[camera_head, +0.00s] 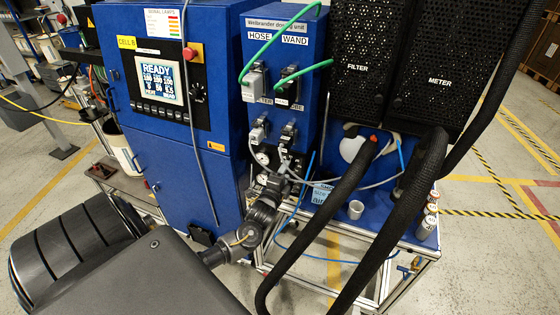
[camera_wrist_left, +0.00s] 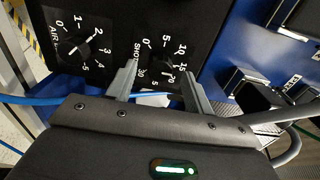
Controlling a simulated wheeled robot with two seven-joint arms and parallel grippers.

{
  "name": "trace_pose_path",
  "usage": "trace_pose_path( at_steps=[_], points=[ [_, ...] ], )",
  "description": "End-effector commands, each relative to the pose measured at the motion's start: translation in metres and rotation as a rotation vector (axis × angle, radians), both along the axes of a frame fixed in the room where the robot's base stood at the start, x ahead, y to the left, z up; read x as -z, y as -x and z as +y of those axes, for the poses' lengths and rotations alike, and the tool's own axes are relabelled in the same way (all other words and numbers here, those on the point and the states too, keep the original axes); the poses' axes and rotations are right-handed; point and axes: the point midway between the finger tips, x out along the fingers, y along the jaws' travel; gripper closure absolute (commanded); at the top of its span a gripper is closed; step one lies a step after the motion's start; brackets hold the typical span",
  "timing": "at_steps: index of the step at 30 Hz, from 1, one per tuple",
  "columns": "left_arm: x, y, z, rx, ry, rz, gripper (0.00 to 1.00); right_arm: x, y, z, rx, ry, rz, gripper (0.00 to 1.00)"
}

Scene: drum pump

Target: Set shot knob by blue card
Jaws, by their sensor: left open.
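The shot knob (camera_wrist_left: 161,66) is black, on a black panel with a white number dial, in the left wrist view. My left gripper (camera_wrist_left: 157,72) is open, with one finger on each side of the knob. I cannot tell whether the fingers touch it. In the head view my left gripper (camera_head: 271,180) is at the lower front of the blue dosing unit (camera_head: 285,45) and hides most of the knob panel. A light blue card (camera_head: 321,194) with writing too small to read stands on the blue bench, right of the gripper. My right gripper is not in view.
An air knob (camera_wrist_left: 76,47) with its own dial sits left of the shot knob. Grey cables and a blue hose (camera_head: 300,212) run close to my wrist. A grey cup (camera_head: 356,209) and small cans (camera_head: 427,222) stand on the bench. Thick black hoses (camera_head: 345,190) cross the foreground.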

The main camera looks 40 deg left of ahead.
Motion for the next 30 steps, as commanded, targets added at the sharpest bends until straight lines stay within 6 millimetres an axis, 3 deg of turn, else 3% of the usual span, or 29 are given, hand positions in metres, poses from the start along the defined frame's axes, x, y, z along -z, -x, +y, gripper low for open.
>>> trace_pose_path(
  at_steps=[6,13,18,30],
  points=[
    [0.004,0.043,-0.015,0.002,0.003,0.001,0.48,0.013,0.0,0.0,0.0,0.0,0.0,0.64],
    [0.002,0.076,-0.027,0.001,0.001,0.0,0.48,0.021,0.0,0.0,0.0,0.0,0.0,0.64],
    [0.001,0.087,-0.03,0.0,0.001,0.0,0.48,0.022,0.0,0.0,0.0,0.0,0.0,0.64],
    [0.0,0.087,-0.031,0.0,0.001,0.0,0.48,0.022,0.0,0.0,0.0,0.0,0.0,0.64]
  ],
)
